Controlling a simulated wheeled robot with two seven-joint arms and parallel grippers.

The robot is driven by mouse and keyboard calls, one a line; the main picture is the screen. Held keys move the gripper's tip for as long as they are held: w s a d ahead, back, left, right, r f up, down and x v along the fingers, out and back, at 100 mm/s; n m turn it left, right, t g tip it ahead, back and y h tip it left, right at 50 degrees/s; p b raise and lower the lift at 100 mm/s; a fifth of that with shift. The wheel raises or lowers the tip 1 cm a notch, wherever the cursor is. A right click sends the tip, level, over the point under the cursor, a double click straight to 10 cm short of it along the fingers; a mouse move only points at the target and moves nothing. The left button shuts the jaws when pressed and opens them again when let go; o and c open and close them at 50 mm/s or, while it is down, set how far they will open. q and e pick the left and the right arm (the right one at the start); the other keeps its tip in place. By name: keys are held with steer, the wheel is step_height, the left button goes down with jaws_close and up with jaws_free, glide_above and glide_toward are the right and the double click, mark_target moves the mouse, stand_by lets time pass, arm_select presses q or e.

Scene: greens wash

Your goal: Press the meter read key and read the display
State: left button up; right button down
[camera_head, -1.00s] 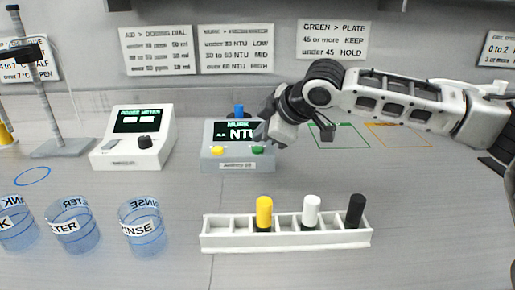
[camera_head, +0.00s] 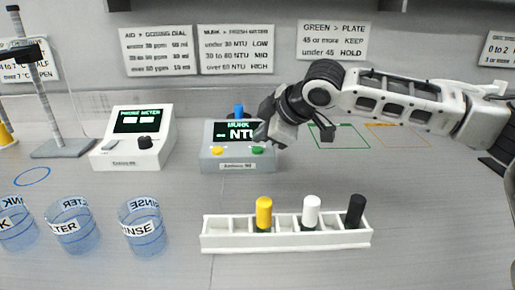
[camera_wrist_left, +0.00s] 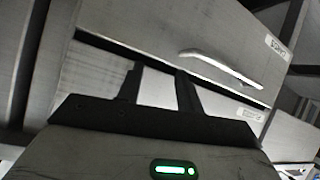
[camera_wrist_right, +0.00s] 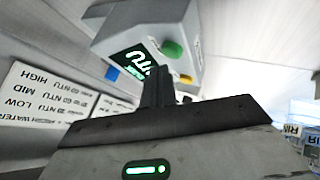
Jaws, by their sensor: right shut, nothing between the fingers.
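The turbidity meter (camera_head: 238,161) is a grey box at the back of the bench, with a blue cap on top. Its dark display (camera_head: 228,131) shows MURK and large letters NTU, partly hidden by my right gripper (camera_head: 263,134); I can read no number. A yellow key (camera_head: 217,151) and a green key (camera_head: 257,150) sit on its front. My right gripper is shut and empty, just above the green key, apparently apart from it. In the right wrist view its shut fingers (camera_wrist_right: 166,85) point at the meter, near the green key (camera_wrist_right: 173,49). My left gripper (camera_wrist_left: 160,82) is open and empty.
A white probe meter (camera_head: 132,158) stands left of the grey meter. A white rack (camera_head: 286,240) with yellow, white and black capped vials lies in front. Several labelled blue beakers (camera_head: 142,228) stand at the left. The bench between rack and meter is clear.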

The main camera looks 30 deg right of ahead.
steer(key=shift+f, duration=0.15)
stand_by(0.5)
steer(key=shift+f+p, duration=0.25)
steer(key=shift+p, duration=0.05)
steer(key=shift+f, duration=0.6)
stand_by(0.7)
steer(key=shift+r, duration=0.1)
steer(key=shift+r+p, duration=0.85)
steer(key=shift+p, duration=0.45)
